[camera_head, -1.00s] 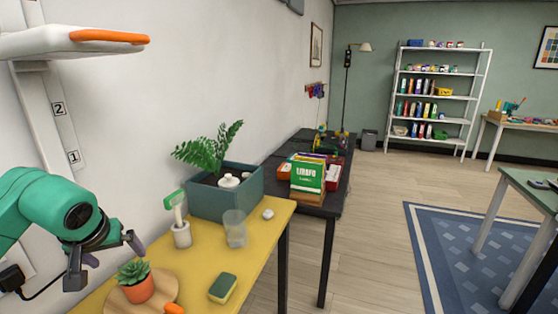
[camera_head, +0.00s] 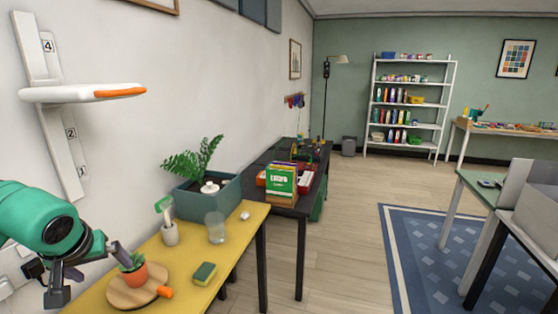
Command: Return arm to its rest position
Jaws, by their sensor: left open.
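My left arm comes in from the left edge, a green link ending in a dark gripper (camera_head: 82,283). The gripper is open and empty, with its two fingers apart. It hangs at the left side of the yellow table (camera_head: 236,256). One finger is close to the small potted plant (camera_head: 134,272), in front of or beside it; I cannot tell whether they touch. My right gripper is not in view.
Open floor (camera_head: 335,240) lies right of the tables.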

